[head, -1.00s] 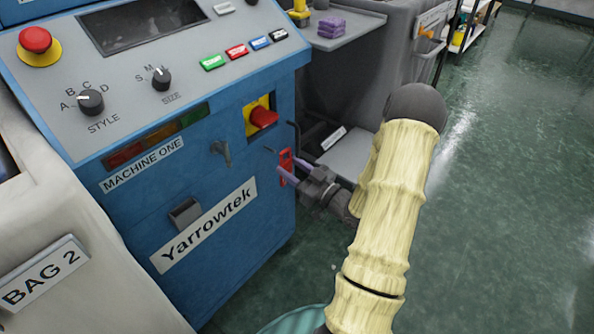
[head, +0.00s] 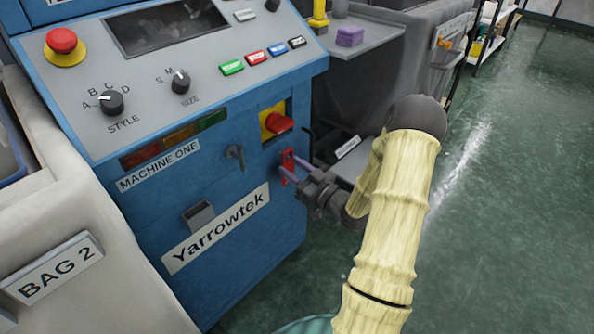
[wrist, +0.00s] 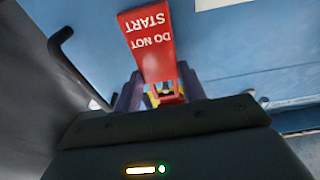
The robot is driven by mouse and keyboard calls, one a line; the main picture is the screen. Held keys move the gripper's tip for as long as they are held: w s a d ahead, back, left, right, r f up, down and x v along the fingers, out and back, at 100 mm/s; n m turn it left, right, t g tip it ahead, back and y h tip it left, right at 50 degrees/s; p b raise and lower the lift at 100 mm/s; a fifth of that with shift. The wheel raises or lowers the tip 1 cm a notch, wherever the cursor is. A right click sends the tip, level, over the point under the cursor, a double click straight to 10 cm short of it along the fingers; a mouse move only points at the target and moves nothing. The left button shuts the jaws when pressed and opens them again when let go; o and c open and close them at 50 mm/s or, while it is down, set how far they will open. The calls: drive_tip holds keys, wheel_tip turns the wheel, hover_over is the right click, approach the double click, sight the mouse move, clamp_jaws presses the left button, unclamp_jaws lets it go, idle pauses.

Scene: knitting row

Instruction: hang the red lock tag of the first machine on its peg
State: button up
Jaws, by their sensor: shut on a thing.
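The red lock tag (head: 288,163), lettered "DO NOT START", is held in my gripper (head: 288,174) beside the blue front of machine one (head: 225,225). In the wrist view the tag (wrist: 151,45) stands out past the gripper (wrist: 158,98), its lettering upside down. The gripper is shut on the tag's near end. A small grey hooked fitting (head: 236,156) is left of the tag on the front panel. A dark bent rod (head: 313,137) is right of the tag, near the machine's edge. I cannot tell for sure which is the peg.
A red switch knob (head: 279,123) on a yellow plate is just above the tag. A grey side shelf (head: 365,38) is behind. Green floor (head: 510,190) is free on the right.

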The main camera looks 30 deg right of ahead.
drive_tip(key=shift+w+a+f, duration=0.3)
drive_tip(key=shift+w+f, duration=0.2)
drive_tip(key=shift+w, duration=0.1)
idle(0.3)
drive_tip(key=o, duration=1.1)
drive_tip(key=p+v, duration=0.3)
drive_tip(key=v, duration=1.4)
drive_tip(key=shift+s, duration=0.15)
